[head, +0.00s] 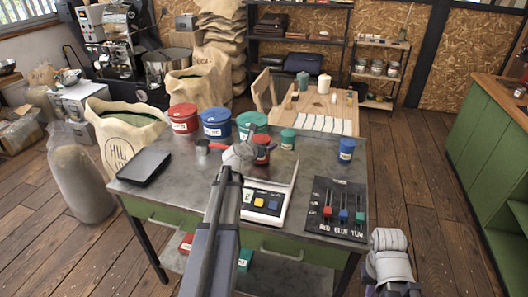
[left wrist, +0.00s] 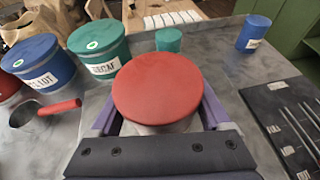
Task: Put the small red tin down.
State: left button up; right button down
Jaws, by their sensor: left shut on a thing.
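The small red tin (head: 262,143) is upright between the fingers of my left gripper (head: 250,153). In the left wrist view, its round red lid (left wrist: 158,88) fills the middle, with a purple finger on each side. The tin is at the back of the digital scale (head: 266,201), over or on its plate; I cannot tell whether its base touches. The gripper hides most of its lower part. My right gripper (head: 388,242) is at the lower right, off the table's front right corner; its fingers are not clear.
Large red (head: 183,118), blue (head: 216,123) and teal (head: 252,123) tins line the back edge. A small teal tin (head: 288,139) and small blue tin (head: 346,150) stand right. A scoop (left wrist: 45,111), black tray (head: 145,166) and slider panel (head: 340,208) share the metal table.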

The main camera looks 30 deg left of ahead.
pick_arm(q)
jog(key=shift+f, duration=0.55)
jog(key=shift+r, duration=0.15)
pick_arm(e)
jog(key=shift+f, duration=0.4)
pick_arm(q)
jog(key=o, duration=1.4)
jog(key=shift+c, duration=0.2)
pick_arm(e)
jog(key=shift+f, duration=0.15)
